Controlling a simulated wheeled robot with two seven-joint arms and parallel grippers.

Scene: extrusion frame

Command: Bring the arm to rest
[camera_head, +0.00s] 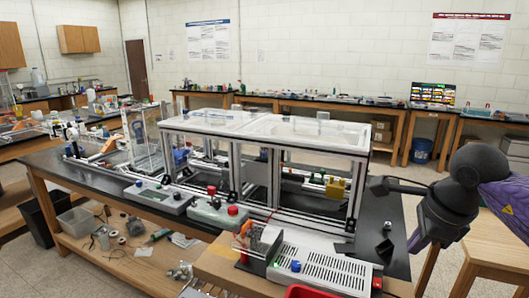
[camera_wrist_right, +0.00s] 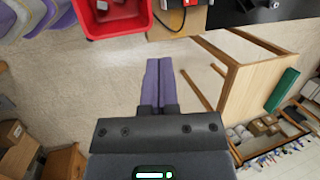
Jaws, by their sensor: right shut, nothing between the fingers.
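My right arm comes in from the right edge in the head view, with a purple link and a dark wrist. My right gripper (camera_head: 417,241) hangs off the right end of the black-topped bench (camera_head: 398,262), its fingers pointing down and to the left. In the right wrist view, the two purple fingers of my right gripper (camera_wrist_right: 160,85) lie side by side, shut and empty, above the bare floor. They appear clear of the bench and the stool. My left arm and left gripper are not in view.
An aluminium extrusion frame (camera_head: 276,180) with clear panels stands on the bench. A red bin (camera_wrist_right: 112,22) is near the bench edge. A wooden stool (camera_wrist_right: 240,75) stands right of the fingers in the wrist view. Open floor (camera_wrist_right: 100,85) lies between.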

